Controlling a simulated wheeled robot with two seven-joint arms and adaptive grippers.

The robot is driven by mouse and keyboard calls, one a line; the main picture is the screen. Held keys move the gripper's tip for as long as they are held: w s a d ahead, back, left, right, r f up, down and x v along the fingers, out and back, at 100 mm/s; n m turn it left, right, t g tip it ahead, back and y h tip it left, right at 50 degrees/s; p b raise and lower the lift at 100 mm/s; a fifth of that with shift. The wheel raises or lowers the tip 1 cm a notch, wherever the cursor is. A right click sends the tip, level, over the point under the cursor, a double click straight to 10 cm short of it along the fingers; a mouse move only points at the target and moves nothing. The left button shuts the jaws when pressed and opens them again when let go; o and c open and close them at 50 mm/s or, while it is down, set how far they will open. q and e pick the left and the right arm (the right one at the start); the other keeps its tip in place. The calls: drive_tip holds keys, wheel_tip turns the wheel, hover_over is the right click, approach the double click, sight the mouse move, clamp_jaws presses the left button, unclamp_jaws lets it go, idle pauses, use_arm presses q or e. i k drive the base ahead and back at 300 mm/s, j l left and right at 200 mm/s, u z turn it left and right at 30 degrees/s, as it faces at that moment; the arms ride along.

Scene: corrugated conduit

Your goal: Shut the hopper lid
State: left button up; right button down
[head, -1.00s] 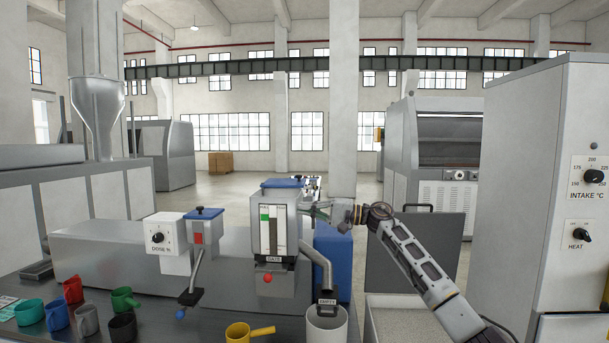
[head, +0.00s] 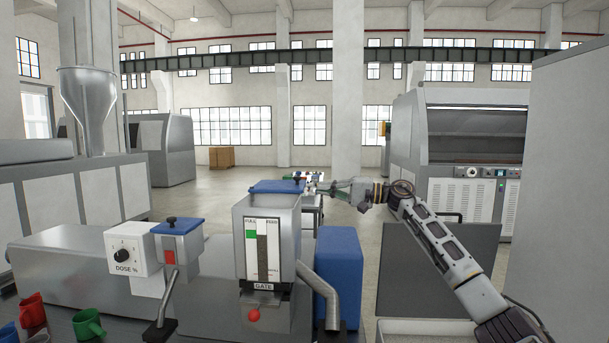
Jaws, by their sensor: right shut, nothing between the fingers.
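The grey metal hopper (head: 284,222) stands in the middle, with a level window marked FULL on its front and a red-knobbed gate below. Its blue lid (head: 277,187) shows as a thin, nearly flat slab at the top rear of the hopper; I cannot tell whether it sits fully down. My right gripper (head: 320,187) is shut and empty, just right of the lid at about its height. I cannot tell whether the fingertips touch the lid. My left gripper is out of view.
A smaller feeder with a blue, black-knobbed lid (head: 177,226) and a dose dial box (head: 131,249) stand left of the hopper. A blue box (head: 338,262) and bent metal pipe (head: 322,295) are close on its right. Red (head: 32,312) and green (head: 89,325) mugs sit front left.

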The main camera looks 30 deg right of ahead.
sight(297, 185)
drive_tip(key=i+l, duration=0.7)
